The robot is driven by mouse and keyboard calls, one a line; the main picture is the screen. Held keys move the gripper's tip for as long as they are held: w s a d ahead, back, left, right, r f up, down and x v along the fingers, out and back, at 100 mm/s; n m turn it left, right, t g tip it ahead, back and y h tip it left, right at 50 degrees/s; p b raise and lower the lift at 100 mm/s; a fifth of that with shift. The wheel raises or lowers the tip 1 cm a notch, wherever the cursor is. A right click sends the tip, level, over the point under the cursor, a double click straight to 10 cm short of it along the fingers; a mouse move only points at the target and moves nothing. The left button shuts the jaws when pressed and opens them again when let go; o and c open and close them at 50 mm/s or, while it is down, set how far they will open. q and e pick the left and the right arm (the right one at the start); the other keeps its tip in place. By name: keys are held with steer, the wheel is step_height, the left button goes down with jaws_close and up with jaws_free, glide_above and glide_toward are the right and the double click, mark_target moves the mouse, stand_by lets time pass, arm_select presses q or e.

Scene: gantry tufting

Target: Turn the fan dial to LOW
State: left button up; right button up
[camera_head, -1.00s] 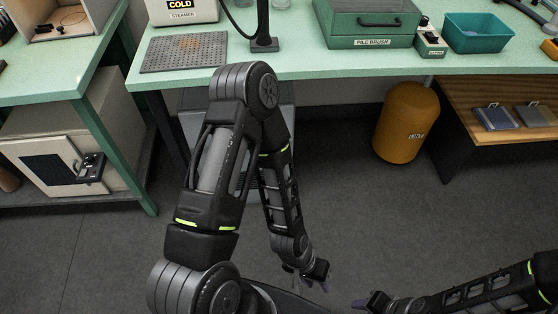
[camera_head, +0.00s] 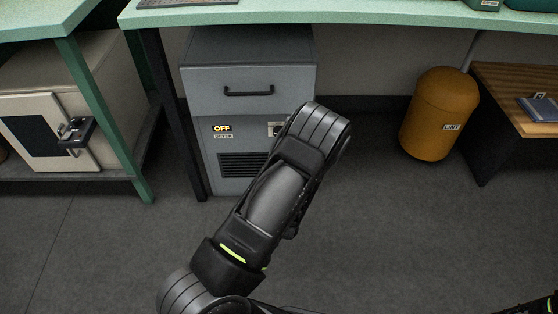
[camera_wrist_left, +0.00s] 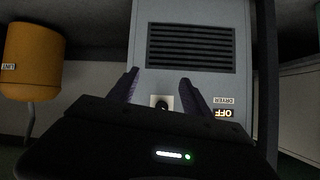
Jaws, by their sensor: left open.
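The grey dryer cabinet (camera_head: 210,150) stands under the bench, with a lit OFF sign (camera_head: 222,128) above a DRYER label. Its dial plate (camera_head: 275,128) is partly covered by my left arm in the head view. In the left wrist view the cabinet appears upside down, and the dark dial (camera_wrist_left: 162,104) on its pale plate shows between the fingers, partly cut off by the gripper body. The dial's pointer setting is too small to read. My left gripper (camera_wrist_left: 159,77) is open around the dial's line of sight; contact cannot be told. My right gripper is outside the views.
A dark slatted vent (camera_wrist_left: 190,47) is on the cabinet front, and a drawer with a handle (camera_head: 248,92) is above. The bench top (camera_head: 350,14) overhangs. A yellow LINT bin (camera_head: 438,115) stands right; a beige box (camera_head: 50,130) sits on the left shelf. Floor between is clear.

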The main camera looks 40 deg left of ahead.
arm_select(q)
steer(key=w+a+r+t+y+b, duration=0.4)
steer(key=w+a+r+t+b, duration=0.1)
steer(key=w+a+b, duration=0.1)
steer(key=shift+w+a+b, duration=0.2)
steer(key=shift+w+b, duration=0.1)
steer(key=shift+w, duration=0.35)
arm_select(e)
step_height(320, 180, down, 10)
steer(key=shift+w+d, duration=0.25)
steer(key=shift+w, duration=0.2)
arm_select(q)
steer(key=b+x, duration=0.2)
steer(key=x, duration=0.5)
steer(key=shift+w+a+b, duration=0.3)
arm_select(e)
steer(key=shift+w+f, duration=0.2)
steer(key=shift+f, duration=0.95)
arm_select(q)
jaws_close()
